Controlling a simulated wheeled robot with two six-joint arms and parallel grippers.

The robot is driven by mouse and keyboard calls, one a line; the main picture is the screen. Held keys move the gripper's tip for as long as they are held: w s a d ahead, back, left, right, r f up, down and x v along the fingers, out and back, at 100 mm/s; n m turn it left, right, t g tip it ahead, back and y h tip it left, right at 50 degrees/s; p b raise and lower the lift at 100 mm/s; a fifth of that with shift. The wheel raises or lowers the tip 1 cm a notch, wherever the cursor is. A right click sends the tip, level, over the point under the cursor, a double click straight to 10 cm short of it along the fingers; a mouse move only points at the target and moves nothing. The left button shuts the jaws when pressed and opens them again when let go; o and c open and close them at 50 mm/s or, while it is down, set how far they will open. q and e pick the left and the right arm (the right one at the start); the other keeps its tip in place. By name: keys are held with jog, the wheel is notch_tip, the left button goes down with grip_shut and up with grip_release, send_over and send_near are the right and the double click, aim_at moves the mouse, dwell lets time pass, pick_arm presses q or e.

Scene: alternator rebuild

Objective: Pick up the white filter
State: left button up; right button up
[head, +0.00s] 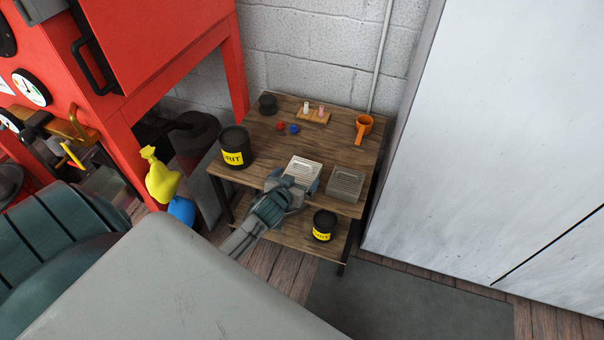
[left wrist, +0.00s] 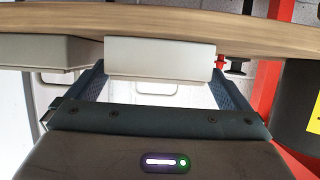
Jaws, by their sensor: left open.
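The white filter (head: 303,170) is a pale ribbed block lying near the front edge of the wooden table. In the left wrist view its plain white side (left wrist: 160,58) faces me. My left gripper (head: 294,183) is at the table's front edge, open, with nothing gripped. In the left wrist view the gripper's blue fingers (left wrist: 158,80) stand apart at either end of the filter's near side, with their tips close to its corners. I cannot tell whether they touch it. My right gripper is not in view.
A grey-green ribbed filter (head: 345,184) lies just right of the white one. A black grit tub (head: 235,147) stands at the table's left; another tub (head: 324,225) is on the lower shelf. The table's middle (head: 325,147) is clear.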

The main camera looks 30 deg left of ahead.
aim_at(300, 174)
pick_arm(q)
jog(key=x, duration=0.4)
jog(key=shift+d, duration=0.15)
jog(key=shift+w, duration=0.3)
jog(key=shift+c, duration=0.4)
jog(key=c, duration=0.7)
jog(key=shift+o, duration=0.2)
jog(key=shift+r, duration=0.1)
